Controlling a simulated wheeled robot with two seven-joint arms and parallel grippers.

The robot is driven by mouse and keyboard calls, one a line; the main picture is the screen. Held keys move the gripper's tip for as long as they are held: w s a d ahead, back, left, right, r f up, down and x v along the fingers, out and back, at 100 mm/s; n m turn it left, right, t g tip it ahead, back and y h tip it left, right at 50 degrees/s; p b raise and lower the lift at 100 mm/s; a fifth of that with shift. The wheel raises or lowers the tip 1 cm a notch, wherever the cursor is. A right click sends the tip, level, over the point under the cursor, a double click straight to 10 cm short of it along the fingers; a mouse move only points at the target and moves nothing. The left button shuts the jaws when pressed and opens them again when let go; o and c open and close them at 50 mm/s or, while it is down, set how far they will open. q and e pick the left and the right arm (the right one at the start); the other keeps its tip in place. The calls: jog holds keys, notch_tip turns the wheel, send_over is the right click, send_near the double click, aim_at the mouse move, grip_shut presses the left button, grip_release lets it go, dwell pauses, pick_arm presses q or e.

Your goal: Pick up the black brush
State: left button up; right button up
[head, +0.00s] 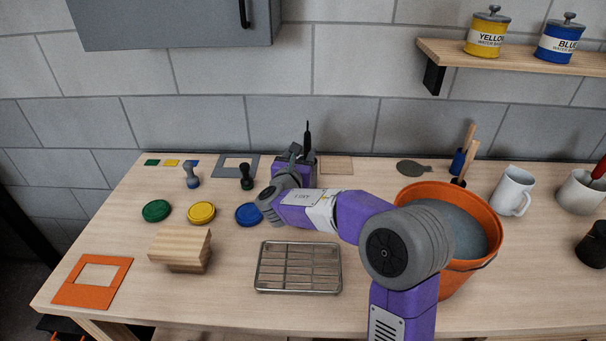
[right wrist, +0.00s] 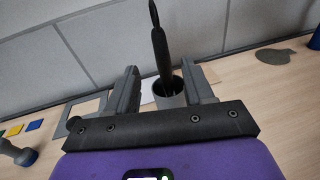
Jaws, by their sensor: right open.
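The black brush (head: 308,138) stands upright near the back of the table, by the wall. In the right wrist view the black brush (right wrist: 159,42) rises from a small grey cup (right wrist: 171,92), with its pointed end up. My right gripper (head: 303,158) reaches over the table towards it. In the right wrist view my right gripper (right wrist: 160,82) is open, and the brush and cup show in the gap between its fingers, apparently untouched. In the head view my gripper hides the cup and the brush's lower part. My left gripper is not in view.
An orange bucket (head: 494,215) stands right of my arm, with a white mug (head: 514,190) beyond it. Left are a dark stamp (head: 246,180), a blue-grey stamp (head: 191,178), coloured lids and a wooden block (head: 181,248). A wire rack (head: 298,268) lies in front.

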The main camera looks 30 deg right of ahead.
aim_at(306, 141)
jog(key=shift+w+d+r, duration=0.1)
jog(key=shift+w+d, duration=0.25)
jog(key=shift+w, duration=0.05)
jog(key=x, duration=0.3)
jog(key=b+x, duration=0.1)
jog(key=x, duration=0.2)
jog(key=shift+w+d+r, duration=0.2)
jog(key=shift+d, duration=0.1)
grip_shut()
